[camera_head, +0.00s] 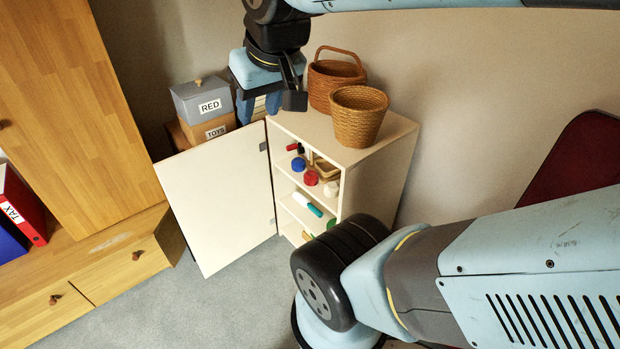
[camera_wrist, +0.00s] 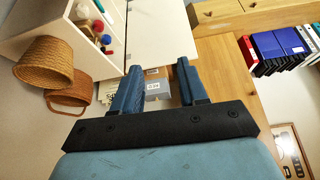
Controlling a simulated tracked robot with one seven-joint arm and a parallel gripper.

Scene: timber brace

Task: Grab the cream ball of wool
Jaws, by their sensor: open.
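The cream ball of wool (camera_head: 331,189) sits inside the open white cabinet (camera_head: 378,172), on a shelf, to the right of a red ball (camera_head: 311,178) and a blue ball (camera_head: 298,164). It looks small and is partly shaded. My gripper (camera_head: 258,108) is open and empty, up and left of the cabinet top, in front of the stacked boxes and apart from the ball. In the wrist view my two blue fingers (camera_wrist: 158,70) are spread, with labelled boxes beyond them.
The cabinet door (camera_head: 222,199) stands open to the left. Two wicker baskets, one in front (camera_head: 358,117) and one behind (camera_head: 333,75), stand on the cabinet top. A grey box labelled RED (camera_head: 190,103) is at the back left. Carpet (camera_head: 215,300) is clear in front.

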